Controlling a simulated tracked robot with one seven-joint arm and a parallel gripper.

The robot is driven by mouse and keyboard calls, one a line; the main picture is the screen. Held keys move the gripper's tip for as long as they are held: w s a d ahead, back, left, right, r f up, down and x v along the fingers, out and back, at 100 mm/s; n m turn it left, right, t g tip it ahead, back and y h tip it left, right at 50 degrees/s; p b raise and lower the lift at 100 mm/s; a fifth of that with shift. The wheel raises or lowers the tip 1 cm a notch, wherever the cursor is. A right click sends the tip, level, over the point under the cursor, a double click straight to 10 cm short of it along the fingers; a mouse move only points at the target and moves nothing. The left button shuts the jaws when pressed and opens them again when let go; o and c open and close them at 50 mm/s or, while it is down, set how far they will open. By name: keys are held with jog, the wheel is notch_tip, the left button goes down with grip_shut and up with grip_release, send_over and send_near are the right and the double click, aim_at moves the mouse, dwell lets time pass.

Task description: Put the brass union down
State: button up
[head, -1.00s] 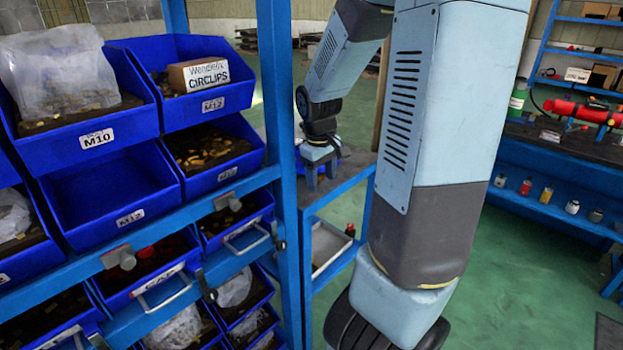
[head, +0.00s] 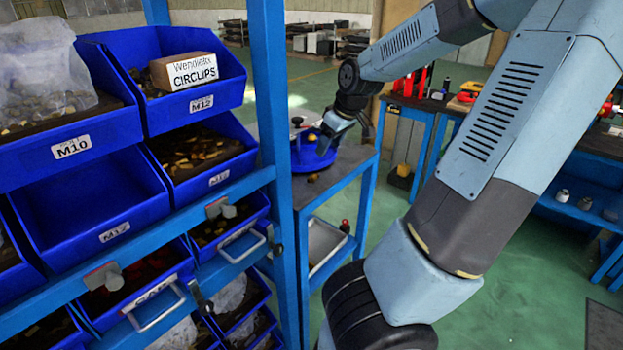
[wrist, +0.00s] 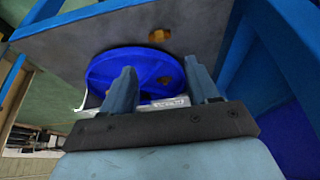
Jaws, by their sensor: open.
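A small brass piece, which looks like the brass union (head: 313,177), lies on the grey table top (head: 340,172) just in front of a round blue tray (head: 308,160). In the wrist view a brass piece (wrist: 159,36) shows at the blue disc's (wrist: 110,70) far edge, and a smaller brown one (wrist: 163,80) lies on the disc. I cannot tell for certain which is the union. My gripper (head: 324,150) hangs over the tray. In the wrist view its fingers (wrist: 160,68) are apart with nothing held between them.
A small red-and-black item (head: 297,122) stands behind the tray. A white-labelled item (wrist: 168,102) shows between the fingers' bases.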

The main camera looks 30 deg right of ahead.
send_over(313, 175)
jog(key=s, duration=0.3)
jog(key=shift+d+f, duration=0.15)
jog(key=shift+f, duration=1.7)
jog(key=shift+d+f, duration=0.1)
jog(key=shift+f, duration=1.75)
jog(key=shift+w+x, duration=0.25)
jog(key=shift+x, duration=2.3)
jog(key=shift+d, duration=0.1)
jog(key=c, duration=0.9)
jog(key=shift+c, duration=0.2)
jog(key=shift+r, duration=0.15)
